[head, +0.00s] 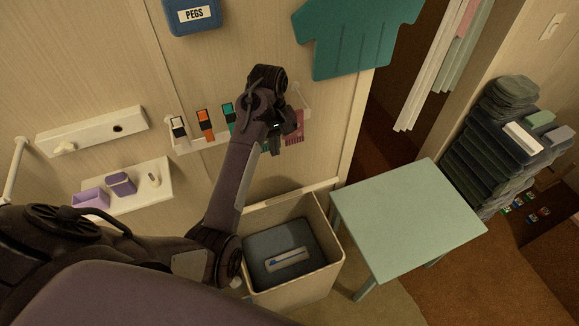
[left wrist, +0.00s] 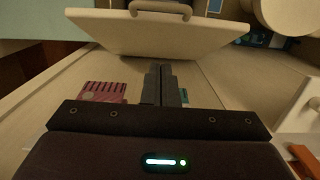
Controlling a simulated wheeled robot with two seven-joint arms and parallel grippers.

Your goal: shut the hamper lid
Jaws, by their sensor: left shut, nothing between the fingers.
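The cream hamper (head: 331,268) stands open against the wall, with a dark interior and a small pale item with a blue mark inside. Its lid (head: 290,193) appears raised at the back, seen nearly edge-on. In the left wrist view, a pale panel with a handle, which looks like the lid (left wrist: 160,35), lies beyond my fingertips. My left gripper (head: 276,148) is shut and empty in front of the wall rack, above and behind the hamper opening. Its fingers also show in the left wrist view (left wrist: 160,72), apparently apart from the panel. My right gripper is not in view.
A pale green table (head: 410,220) stands right of the hamper. The wall rack (head: 185,147) holds several coloured items, including a pink one (head: 294,138), close to my left gripper. A shelf with purple containers (head: 90,198) is at left. Dark folded stacks (head: 500,140) stand at right.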

